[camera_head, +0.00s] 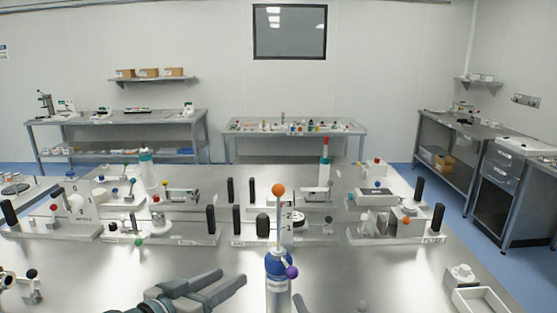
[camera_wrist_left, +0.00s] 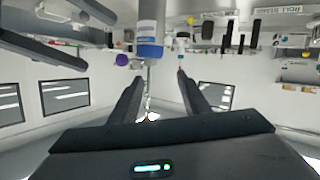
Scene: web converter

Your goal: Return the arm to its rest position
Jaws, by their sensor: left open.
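My left gripper (camera_head: 232,276) is low in the head view, left of a blue-topped bottle (camera_head: 277,264). Its two dark fingers are apart with nothing between them. The left wrist view, which looks upside down, shows the same open gripper (camera_wrist_left: 160,78), with the bottle (camera_wrist_left: 150,32) beyond the fingers. The bottle stands upright and apart from the gripper in the head view. A thin rod with an orange ball (camera_head: 278,190) rises above it, and a purple ball (camera_head: 291,271) sits at its side. Dark bars at the wrist view's upper left may be my right gripper; its jaw state is unclear.
The metal table (camera_head: 400,275) carries rows of small white fixtures with black posts and coloured knobs. The tabletop right of the bottle is mostly clear. Side benches stand farther back.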

